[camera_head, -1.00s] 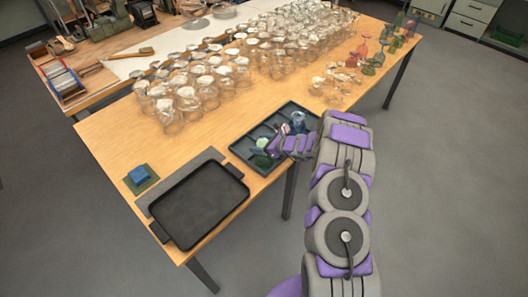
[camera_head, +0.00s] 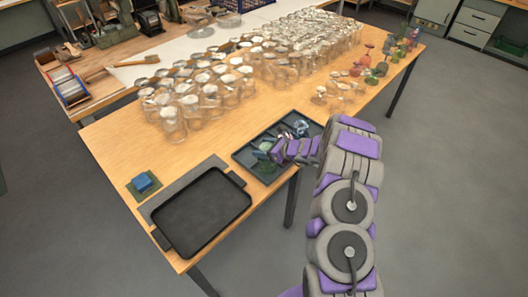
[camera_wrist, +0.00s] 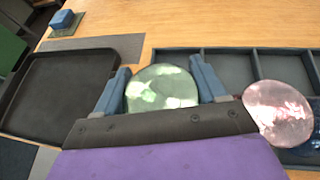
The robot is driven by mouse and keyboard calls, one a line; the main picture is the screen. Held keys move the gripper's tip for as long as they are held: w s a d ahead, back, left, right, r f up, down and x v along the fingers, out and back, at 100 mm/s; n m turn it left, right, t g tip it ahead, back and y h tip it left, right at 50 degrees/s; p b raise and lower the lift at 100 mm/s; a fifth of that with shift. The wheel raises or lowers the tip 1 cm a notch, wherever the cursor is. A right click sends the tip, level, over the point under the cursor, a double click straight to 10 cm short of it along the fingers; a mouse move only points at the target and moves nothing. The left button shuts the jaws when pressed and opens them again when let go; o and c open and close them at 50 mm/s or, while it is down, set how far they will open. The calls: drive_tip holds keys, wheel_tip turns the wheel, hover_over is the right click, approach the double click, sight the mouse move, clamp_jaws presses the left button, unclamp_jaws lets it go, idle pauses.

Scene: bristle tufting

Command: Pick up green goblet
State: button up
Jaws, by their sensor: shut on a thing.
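The green goblet (camera_wrist: 160,90) shows in the wrist view as a pale green round glass between the two blue fingers of my gripper (camera_wrist: 162,82). My gripper is shut on it. The rest of the goblet is hidden behind the gripper body. In the head view my gripper (camera_head: 276,152) is over the left part of the dark divided tray (camera_head: 245,156), with green glass (camera_head: 265,147) beside its tip. I cannot tell whether the goblet touches the tray.
A pink glass (camera_wrist: 280,112) is close to the right of my gripper, with a blue glass (camera_wrist: 305,152) beside it. A black flat tray (camera_head: 203,211) lies to the left. Many clear glasses (camera_head: 210,90) crowd the table behind. A blue block (camera_head: 143,181) sits at the table's left.

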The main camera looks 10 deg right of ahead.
drive_tip(key=s+a+r, duration=0.2)
drive_tip(key=s, duration=1.3)
drive_tip(key=shift+s, duration=0.4)
